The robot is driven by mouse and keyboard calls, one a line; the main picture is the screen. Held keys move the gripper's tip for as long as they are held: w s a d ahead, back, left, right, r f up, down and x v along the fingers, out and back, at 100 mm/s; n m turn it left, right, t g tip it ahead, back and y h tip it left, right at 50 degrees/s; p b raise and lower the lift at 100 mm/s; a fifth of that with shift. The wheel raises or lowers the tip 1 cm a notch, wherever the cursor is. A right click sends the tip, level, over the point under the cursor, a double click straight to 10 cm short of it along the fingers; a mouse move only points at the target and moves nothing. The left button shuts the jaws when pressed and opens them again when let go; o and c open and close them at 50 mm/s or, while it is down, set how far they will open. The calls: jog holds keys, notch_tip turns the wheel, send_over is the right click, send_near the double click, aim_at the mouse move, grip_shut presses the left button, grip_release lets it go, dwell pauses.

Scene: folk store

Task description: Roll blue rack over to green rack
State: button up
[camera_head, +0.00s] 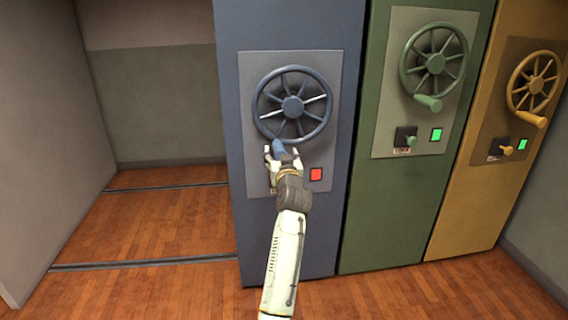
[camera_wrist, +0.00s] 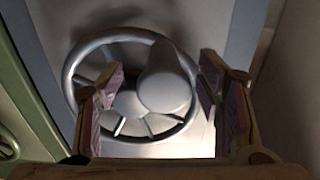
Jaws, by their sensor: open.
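The blue rack (camera_head: 235,200) stands upright close beside the green rack (camera_head: 385,210), with only a thin dark seam between their fronts. The blue rack's spoked handwheel (camera_head: 262,82) is on its front panel, with a crank handle (camera_head: 278,149) at the wheel's bottom. My gripper (camera_head: 281,153) is open at that handle. In the wrist view the handle's rounded end (camera_wrist: 165,92) sits between my two open fingers (camera_wrist: 160,88), with gaps visible on both sides. A red light (camera_head: 316,175) shows on the blue panel. The blue rack's lock lever is hidden behind my gripper.
The green rack has a handwheel (camera_head: 434,62), lock lever (camera_head: 405,140) and green light (camera_head: 436,135). A yellow rack (camera_head: 470,200) with a green light stands to its right. Left of the blue rack is an open bay with floor rails (camera_head: 145,262) and a grey wall (camera_head: 50,130).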

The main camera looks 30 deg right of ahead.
jog(key=p+v, duration=0.1)
jog(key=v, duration=0.5)
jog(key=shift+s, duration=0.3)
jog(key=shift+a, duration=0.15)
dwell(0.4)
